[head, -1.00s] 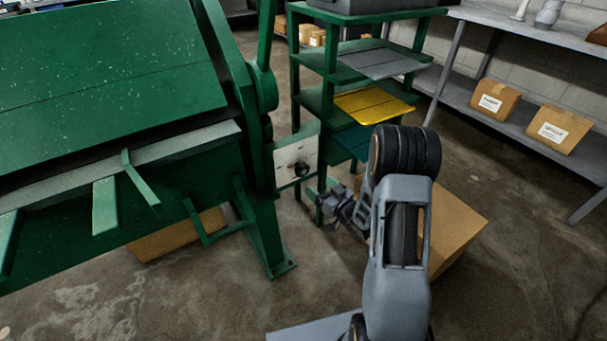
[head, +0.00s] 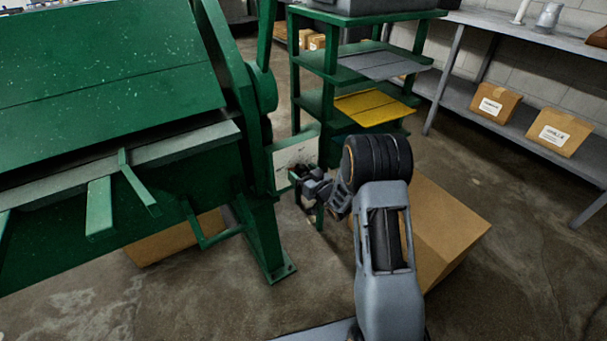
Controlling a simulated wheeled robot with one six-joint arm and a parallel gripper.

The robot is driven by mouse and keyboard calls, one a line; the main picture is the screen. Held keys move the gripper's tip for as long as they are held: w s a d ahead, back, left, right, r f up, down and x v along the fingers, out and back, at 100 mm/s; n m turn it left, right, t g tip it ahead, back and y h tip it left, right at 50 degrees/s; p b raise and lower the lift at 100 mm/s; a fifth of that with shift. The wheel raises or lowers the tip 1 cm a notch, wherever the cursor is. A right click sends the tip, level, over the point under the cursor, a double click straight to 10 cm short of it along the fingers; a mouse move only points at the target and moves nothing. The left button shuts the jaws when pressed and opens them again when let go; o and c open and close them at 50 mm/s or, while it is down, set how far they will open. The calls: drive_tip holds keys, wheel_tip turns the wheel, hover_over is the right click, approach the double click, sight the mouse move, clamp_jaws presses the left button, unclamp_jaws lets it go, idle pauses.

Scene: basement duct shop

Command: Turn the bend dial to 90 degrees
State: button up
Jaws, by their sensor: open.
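The bend dial's pale panel (head: 291,156) is on the right end of the green bending machine (head: 110,75). My gripper (head: 298,177) is in front of the lower right part of this panel, at the spot where the black dial knob sits. The gripper is open. It hides the knob, so I cannot tell the dial's setting or whether the jaws are around the knob or touching it.
A green rack (head: 329,67) with grey and yellow sheets stands behind my arm. A cardboard box (head: 445,225) lies on the floor right beside the arm. A grey shelf (head: 530,122) with labelled boxes runs along the wall.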

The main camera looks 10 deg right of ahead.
drive_tip(key=shift+c, duration=0.4)
drive_tip(key=c, duration=0.8)
drive_tip(key=shift+c, duration=0.2)
drive_tip(key=m, duration=0.8)
drive_tip(key=shift+a+m+t, duration=0.1)
drive_tip(key=shift+m+t, duration=0.3)
drive_tip(key=m, duration=0.5)
drive_tip(key=shift+h, duration=0.3)
drive_tip(key=shift+m+t+h+p, duration=0.3)
drive_tip(key=shift+m+p, duration=0.1)
drive_tip(key=shift+m, duration=2)
drive_tip(key=shift+r, duration=0.1)
